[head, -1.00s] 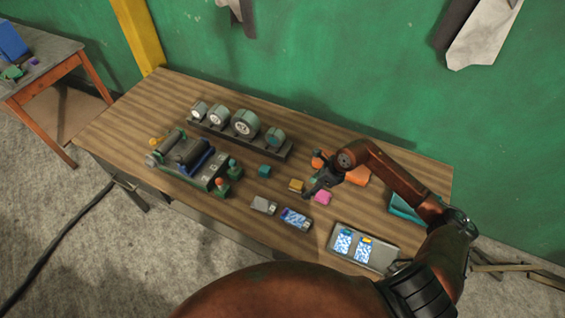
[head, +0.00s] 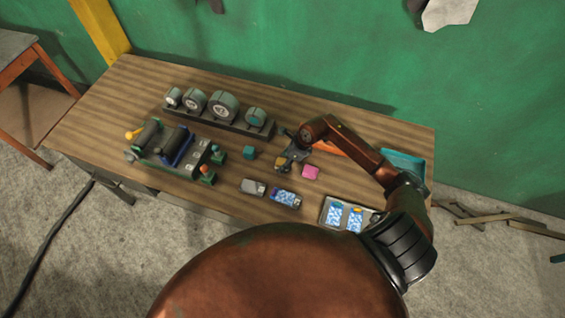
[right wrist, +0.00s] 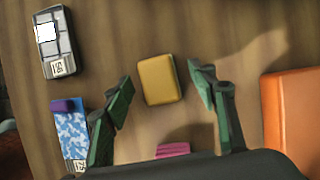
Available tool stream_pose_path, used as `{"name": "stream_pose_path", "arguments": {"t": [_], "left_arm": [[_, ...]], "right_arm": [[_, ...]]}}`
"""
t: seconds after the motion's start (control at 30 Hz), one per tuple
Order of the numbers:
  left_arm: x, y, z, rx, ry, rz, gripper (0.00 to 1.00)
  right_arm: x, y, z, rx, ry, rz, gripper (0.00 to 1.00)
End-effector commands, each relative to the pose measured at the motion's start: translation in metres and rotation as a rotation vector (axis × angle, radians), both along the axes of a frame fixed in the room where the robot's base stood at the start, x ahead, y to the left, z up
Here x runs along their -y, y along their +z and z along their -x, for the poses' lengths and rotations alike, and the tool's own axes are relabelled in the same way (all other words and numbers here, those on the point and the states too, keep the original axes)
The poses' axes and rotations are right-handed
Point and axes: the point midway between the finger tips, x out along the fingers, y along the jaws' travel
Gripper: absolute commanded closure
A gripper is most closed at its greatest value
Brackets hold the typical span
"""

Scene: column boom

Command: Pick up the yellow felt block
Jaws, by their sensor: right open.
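The yellow felt block (right wrist: 161,80) lies on the wooden table in the right wrist view, a little beyond and between my open fingertips. In the head view the yellow block (head: 281,162) shows partly, just beside my gripper. My right gripper (right wrist: 160,88) is open and empty, with one green-padded finger on each side of the block's line. In the head view my right gripper (head: 291,157) is over the table, close above the block. My left gripper is not in view.
A pink block (head: 310,172) lies close by, and an orange object (right wrist: 290,120) sits to the right. A blue-patterned item (right wrist: 75,127) and a grey item (right wrist: 55,42) lie left. A teal cube (head: 249,153), a wheel rack (head: 218,123) and a tray (head: 330,209) are on the table.

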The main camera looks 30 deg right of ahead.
Motion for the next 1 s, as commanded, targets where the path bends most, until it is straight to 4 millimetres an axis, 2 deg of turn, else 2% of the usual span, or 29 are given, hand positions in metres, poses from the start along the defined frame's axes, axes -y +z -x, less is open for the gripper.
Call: {"name": "stream_pose_path", "arguments": {"t": [0.07,0.2,0.6,0.87,1.0], "left_arm": [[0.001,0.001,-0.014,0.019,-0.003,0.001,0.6],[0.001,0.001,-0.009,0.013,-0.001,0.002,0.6],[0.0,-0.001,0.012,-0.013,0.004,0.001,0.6],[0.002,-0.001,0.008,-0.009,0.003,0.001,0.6],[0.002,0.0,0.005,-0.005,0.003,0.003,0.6]], "right_arm": [[0.0,-0.001,0.0,0.0,0.001,0.0,0.47],[-0.001,-0.001,-0.001,0.001,0.002,0.001,0.47],[0.0,0.0,0.0,0.0,0.001,0.0,0.75],[0.0,-0.001,0.0,0.0,0.001,0.001,0.93],[0.0,-0.001,0.0,0.0,0.001,0.001,0.93]]}}
